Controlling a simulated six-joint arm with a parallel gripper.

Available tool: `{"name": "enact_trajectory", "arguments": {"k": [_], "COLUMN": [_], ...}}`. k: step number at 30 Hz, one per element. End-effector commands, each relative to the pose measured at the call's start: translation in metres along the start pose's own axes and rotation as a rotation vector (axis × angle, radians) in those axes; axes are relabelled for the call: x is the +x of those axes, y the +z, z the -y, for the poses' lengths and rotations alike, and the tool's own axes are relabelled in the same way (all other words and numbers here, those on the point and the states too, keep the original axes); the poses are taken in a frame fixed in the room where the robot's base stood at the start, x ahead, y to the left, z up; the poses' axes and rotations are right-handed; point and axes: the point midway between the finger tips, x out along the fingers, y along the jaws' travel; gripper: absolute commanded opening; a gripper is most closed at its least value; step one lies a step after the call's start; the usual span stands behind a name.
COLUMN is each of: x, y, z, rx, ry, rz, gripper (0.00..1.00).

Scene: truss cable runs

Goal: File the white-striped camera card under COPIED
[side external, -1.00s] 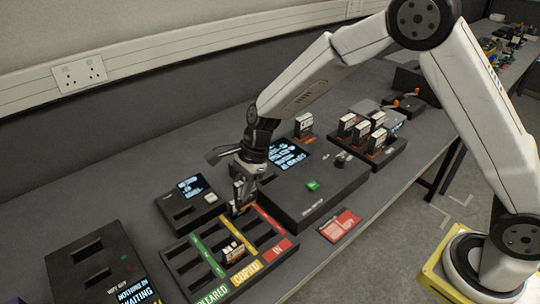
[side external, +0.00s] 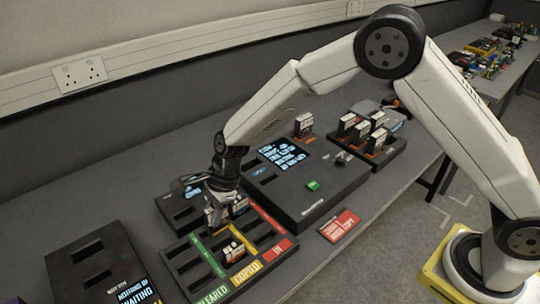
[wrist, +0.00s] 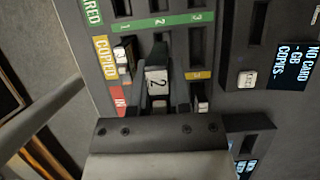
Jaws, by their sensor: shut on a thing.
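My gripper (side external: 219,200) is shut on a dark card with a white numbered label (wrist: 157,80), held over the filing tray (side external: 207,287). A white stripe cannot be made out for certain. The tray has a green CLEARED strip, a yellow COPIED strip (side external: 246,268) and a red IN strip (side external: 278,250). In the wrist view the held card is near the middle column, around the COPIED row; whether its lower end is in a slot is hidden. Another card (side external: 233,250) stands in the first COPIED slot. A further white-topped card (wrist: 201,103) shows right of my fingers, its slot partly hidden.
A large console with a screen (side external: 284,153) and green button stands right of the tray. A small reader box (side external: 172,207) is behind it. A dark WAITING box (side external: 95,262) is at left. A rack of several cards (side external: 368,137) stands farther back. A red card (side external: 340,225) lies in front.

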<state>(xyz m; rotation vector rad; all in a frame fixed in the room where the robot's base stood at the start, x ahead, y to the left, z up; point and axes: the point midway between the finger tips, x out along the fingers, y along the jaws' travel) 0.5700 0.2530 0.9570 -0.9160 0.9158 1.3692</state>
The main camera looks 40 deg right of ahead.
Motion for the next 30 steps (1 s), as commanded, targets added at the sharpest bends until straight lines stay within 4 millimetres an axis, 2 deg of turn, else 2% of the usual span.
{"name": "enact_trajectory", "arguments": {"k": [18,30], "x": [0.042,0.047], "y": [-0.018,-0.020], "z": [0.000,0.000], "rx": [0.000,-0.001], "ry": [0.001,0.000], "rz": [0.000,0.000], "gripper": [0.00,0.00]}}
